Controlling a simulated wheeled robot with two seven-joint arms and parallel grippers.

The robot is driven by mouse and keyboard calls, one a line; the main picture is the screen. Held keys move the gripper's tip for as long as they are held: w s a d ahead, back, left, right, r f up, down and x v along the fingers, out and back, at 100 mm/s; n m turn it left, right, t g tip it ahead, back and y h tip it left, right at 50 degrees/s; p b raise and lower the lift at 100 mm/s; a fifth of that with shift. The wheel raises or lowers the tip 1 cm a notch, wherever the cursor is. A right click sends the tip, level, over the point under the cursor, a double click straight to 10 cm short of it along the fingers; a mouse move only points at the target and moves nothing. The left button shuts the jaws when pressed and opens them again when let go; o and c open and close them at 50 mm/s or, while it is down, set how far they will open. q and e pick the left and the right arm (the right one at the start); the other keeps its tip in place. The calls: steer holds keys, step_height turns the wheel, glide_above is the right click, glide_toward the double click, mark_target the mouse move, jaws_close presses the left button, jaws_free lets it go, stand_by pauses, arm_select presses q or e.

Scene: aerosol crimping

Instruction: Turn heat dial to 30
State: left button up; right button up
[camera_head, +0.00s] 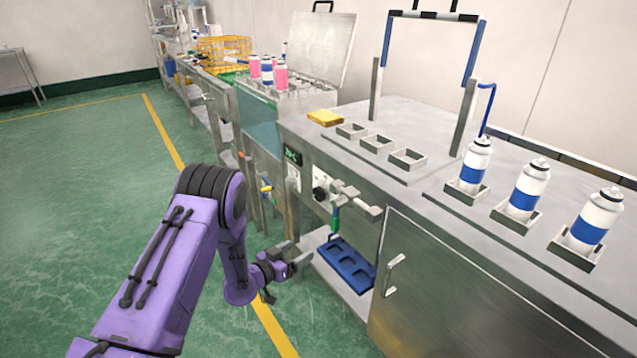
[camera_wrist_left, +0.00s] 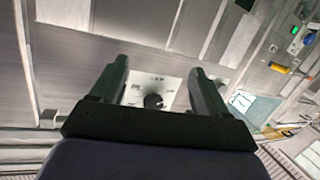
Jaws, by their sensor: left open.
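The heat dial (camera_head: 320,193) is a small black round knob on a white plate on the front of the steel bench. In the left wrist view the dial (camera_wrist_left: 153,101) shows between my open fingers, with small dark marks around it on its plate (camera_wrist_left: 168,88). The marks and the dial's setting are too small to read. My left gripper (camera_head: 298,256) is open and empty, below and slightly left of the dial and apart from it in the head view. My right gripper is not in view.
A grey metal fitting (camera_head: 352,203) with a green part juts out just right of the dial. A dark display (camera_head: 292,155) is up and left. A blue tray (camera_head: 346,264) lies on the lower shelf. White-and-blue cans (camera_head: 527,190) stand on the bench. The green floor at left is clear.

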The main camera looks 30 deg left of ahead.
mark_target(317, 196)
arm_select(q)
steer(key=w+a+r+m+t+h+p, duration=0.1)
steer(key=w+a+r+m+h, duration=0.15)
steer(key=r, duration=0.35)
steer(key=w+a+r+m+h, duration=0.1)
steer(key=a+r+m+h, duration=0.15)
steer(key=r, duration=0.35)
steer(key=shift+m, duration=0.5)
steer(key=x, duration=1)
steer(key=shift+w+a+f, duration=0.15)
steer(key=shift+a+f, duration=0.05)
steer(key=shift+f, duration=0.1)
steer(key=c, duration=1)
